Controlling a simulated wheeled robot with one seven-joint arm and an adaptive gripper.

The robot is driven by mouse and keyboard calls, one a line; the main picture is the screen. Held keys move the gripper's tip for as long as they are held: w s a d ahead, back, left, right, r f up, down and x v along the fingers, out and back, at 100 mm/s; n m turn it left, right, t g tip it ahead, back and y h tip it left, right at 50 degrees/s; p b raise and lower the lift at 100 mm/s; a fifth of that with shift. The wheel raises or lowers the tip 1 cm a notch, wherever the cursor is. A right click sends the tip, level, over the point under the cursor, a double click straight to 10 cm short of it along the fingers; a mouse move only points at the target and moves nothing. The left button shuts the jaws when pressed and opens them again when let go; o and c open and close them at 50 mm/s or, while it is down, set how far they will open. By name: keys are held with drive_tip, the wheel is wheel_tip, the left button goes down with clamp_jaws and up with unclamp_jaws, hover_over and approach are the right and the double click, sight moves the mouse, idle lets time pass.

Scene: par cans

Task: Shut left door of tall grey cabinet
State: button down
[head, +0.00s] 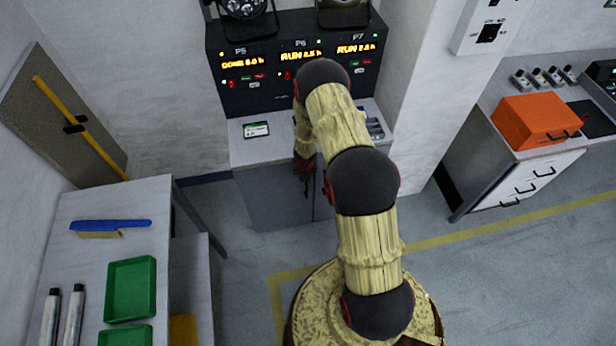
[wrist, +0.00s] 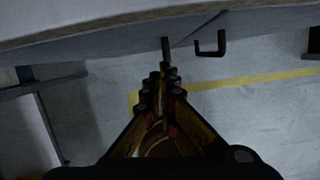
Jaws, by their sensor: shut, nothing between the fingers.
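A grey cabinet with two doors stands under a pale worktop (head: 262,152) in the head view; whether it is the tall one is unclear. Its left door (head: 268,208) faces me, with the right door (head: 322,208) beside it, partly behind my arm. I cannot tell whether the left door is ajar. My gripper (head: 307,187) is shut and empty, pointing down in front of the doors near their seam. In the wrist view my gripper (wrist: 166,70) has its fingertips close to the door front, below a dark upright bar. A black handle (wrist: 210,48) is just right of them.
A black display panel (head: 245,98) stands on the worktop. At left is a bench (head: 75,255) with green trays (head: 131,290) and a blue brush (head: 110,225). An orange box (head: 535,120) sits on the right bench. Floor with a yellow line (head: 480,230) is open at right.

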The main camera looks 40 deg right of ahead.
drive_tip(key=p+v, duration=0.3)
drive_tip(key=v, duration=0.7)
drive_tip(key=shift+s, duration=0.3)
drive_tip(key=s+d+r+m+g+h, duration=0.2)
drive_tip(key=s+d+m+g, duration=0.1)
drive_tip(key=s+m, duration=0.65)
drive_tip(key=s+a+r+m+g+b, duration=0.15)
drive_tip(key=s+r+m, duration=0.25)
drive_tip(key=r+m, duration=0.7)
drive_tip(key=s+a+r+m+t+y+b, duration=0.1)
drive_tip(key=s+a+r+m+t+b, duration=0.3)
drive_tip(key=a+r, duration=0.6)
drive_tip(key=s+a+r+m+t+y+b, duration=0.2)
drive_tip(key=s+a+r+m+b, duration=0.3)
drive_tip(key=r, duration=1.1)
drive_tip(key=s+a+m+t, duration=0.1)
drive_tip(key=s+a, duration=0.2)
drive_tip(key=a, duration=0.3)
drive_tip(key=shift+s+t+b, duration=0.35)
drive_tip(key=shift+s+b, duration=0.05)
